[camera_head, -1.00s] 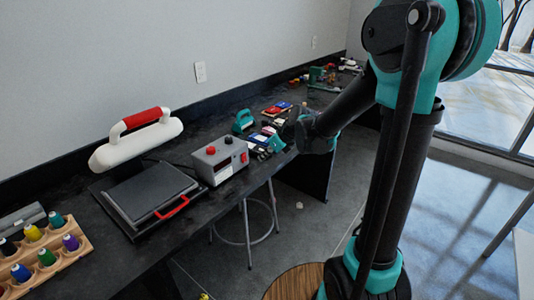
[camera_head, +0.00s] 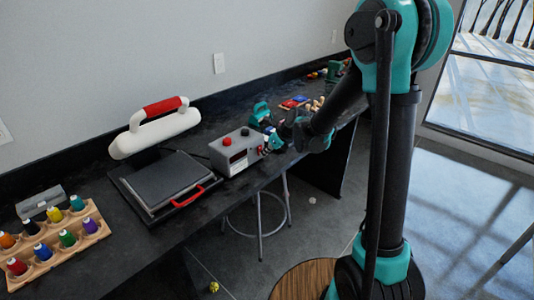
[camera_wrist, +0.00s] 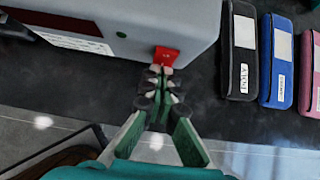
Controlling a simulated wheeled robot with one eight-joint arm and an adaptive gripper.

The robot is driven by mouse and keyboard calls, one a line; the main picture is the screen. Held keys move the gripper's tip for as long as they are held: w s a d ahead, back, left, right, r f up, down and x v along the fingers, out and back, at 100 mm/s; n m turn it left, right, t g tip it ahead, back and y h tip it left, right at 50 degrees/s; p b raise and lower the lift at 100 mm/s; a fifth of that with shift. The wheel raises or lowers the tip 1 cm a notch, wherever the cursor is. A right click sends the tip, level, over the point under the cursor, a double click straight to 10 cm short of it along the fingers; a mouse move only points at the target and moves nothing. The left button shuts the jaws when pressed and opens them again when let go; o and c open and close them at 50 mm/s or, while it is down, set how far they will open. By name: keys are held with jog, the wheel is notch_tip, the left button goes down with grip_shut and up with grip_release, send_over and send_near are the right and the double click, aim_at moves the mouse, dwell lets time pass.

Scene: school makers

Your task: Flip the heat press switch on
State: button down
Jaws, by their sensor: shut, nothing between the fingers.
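The heat press has a white upper part with a red handle (camera_head: 155,128) and a dark flat plate (camera_head: 170,180) with a red front handle. I cannot read whether the switch is on or off. My gripper (camera_wrist: 160,75) is shut and empty, its tips right at the switch's lower edge. I cannot tell if they touch. In the head view my gripper (camera_head: 272,143) is beside the box's right end.
A wooden rack (camera_head: 75,246) with several thread spools stands at the left. Black (camera_wrist: 240,55), blue (camera_wrist: 281,60) and pink pouches lie right of the box in the wrist view. A stool (camera_head: 260,215) stands below the black table's front edge. Bare tabletop lies before the pouches.

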jog(key=shift+w+a+f, duration=0.1)
jog(key=shift+w+a, duration=0.05)
dwell(0.5)
jog(key=shift+r, duration=0.8)
